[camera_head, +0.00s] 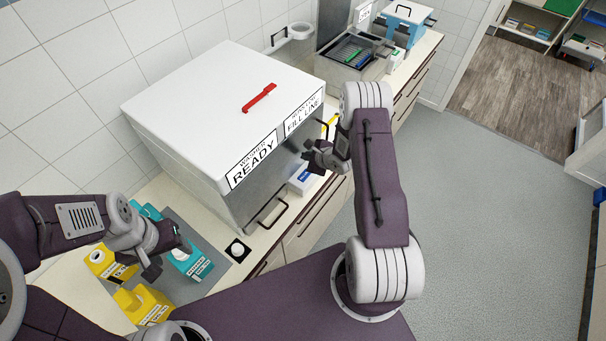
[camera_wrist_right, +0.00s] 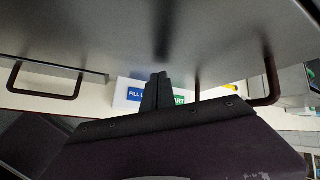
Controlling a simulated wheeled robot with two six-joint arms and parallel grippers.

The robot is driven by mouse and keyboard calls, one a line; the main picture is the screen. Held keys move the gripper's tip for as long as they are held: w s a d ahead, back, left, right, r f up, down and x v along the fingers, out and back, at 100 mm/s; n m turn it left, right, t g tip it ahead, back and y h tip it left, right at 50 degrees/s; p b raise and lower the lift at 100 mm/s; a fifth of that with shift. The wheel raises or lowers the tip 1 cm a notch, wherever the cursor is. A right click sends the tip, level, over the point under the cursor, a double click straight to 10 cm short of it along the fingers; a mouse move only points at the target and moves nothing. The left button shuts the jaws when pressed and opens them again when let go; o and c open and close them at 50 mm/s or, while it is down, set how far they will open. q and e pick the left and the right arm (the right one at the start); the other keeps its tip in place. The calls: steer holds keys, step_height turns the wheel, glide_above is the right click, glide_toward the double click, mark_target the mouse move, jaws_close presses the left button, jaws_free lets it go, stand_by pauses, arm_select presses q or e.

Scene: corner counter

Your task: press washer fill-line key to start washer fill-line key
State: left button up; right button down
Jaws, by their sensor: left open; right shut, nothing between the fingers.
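The washer (camera_head: 215,110) is a large white-topped, grey-fronted box with "WASHER READY" (camera_head: 253,161) and "WASHER FILL LINE" (camera_head: 304,113) signs. A white box with a blue patch (camera_head: 302,178) stands at its front right. In the right wrist view, a blue label (camera_wrist_right: 135,94) starting "FILL L" and a green label (camera_wrist_right: 179,100) show beyond the fingers.
A white round button on a black plate (camera_head: 237,250) lies on the counter. Handles (camera_head: 270,216) project from the washer front. A basket unit (camera_head: 352,53) stands behind; floor at right is clear.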

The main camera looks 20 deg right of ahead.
mark_target(306, 177)
step_height(306, 177, down, 9)
steer(key=b, duration=0.7)
steer(key=shift+w+r+b, duration=0.1)
steer(key=shift+r+b, duration=0.05)
steer(key=shift+b, duration=0.25)
steer(key=shift+f, duration=0.2)
stand_by(1.1)
steer(key=shift+f, duration=0.3)
